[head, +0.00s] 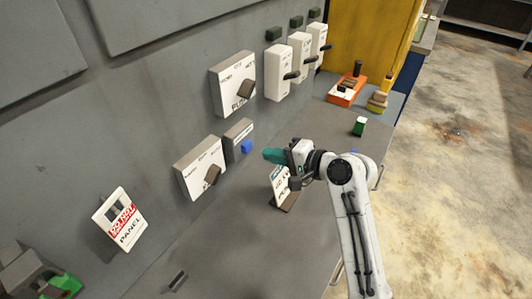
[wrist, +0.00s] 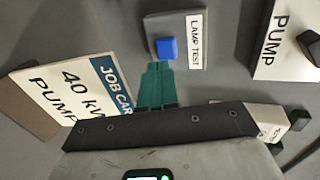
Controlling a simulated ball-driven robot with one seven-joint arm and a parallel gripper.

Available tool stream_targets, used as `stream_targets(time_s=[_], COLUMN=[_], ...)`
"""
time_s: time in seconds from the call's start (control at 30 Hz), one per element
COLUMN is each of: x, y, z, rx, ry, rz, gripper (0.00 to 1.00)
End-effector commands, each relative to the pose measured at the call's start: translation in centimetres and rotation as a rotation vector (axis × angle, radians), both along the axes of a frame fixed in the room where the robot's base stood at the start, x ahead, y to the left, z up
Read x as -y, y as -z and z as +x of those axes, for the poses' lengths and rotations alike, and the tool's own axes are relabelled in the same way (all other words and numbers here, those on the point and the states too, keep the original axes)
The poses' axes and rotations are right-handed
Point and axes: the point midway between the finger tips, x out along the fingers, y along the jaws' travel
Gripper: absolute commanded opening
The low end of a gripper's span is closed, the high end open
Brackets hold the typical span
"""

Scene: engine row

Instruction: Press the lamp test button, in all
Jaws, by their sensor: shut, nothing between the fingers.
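The lamp test button is a blue square on a small grey box labelled LAMP TEST (wrist: 198,42) in the wrist view. The button (head: 246,147) sits on the grey wall panel in the head view and also shows in the wrist view (wrist: 167,47). My gripper (head: 268,155) has teal fingers, shut and empty, pointing at the button from its right in the head view with a small gap. In the wrist view the fingertips (wrist: 157,66) lie just below the button and overlap its lower edge; whether they touch cannot be told there.
A white switch box with a brown knob (head: 196,165) is beside the button, and another (head: 230,78) is above. A job card (wrist: 72,88) stands near my gripper. A DO NOT card (head: 120,222) is at left. An orange box (head: 346,92) lies on the bench's far end.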

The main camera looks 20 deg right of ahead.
Motion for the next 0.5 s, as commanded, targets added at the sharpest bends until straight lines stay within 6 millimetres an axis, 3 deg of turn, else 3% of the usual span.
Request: stream_targets(time_s=[0.5], x=[4.2], y=[-2.1], z=[-5.6], rx=[0.000], ry=[0.003], rz=[0.000], gripper=[0.00])
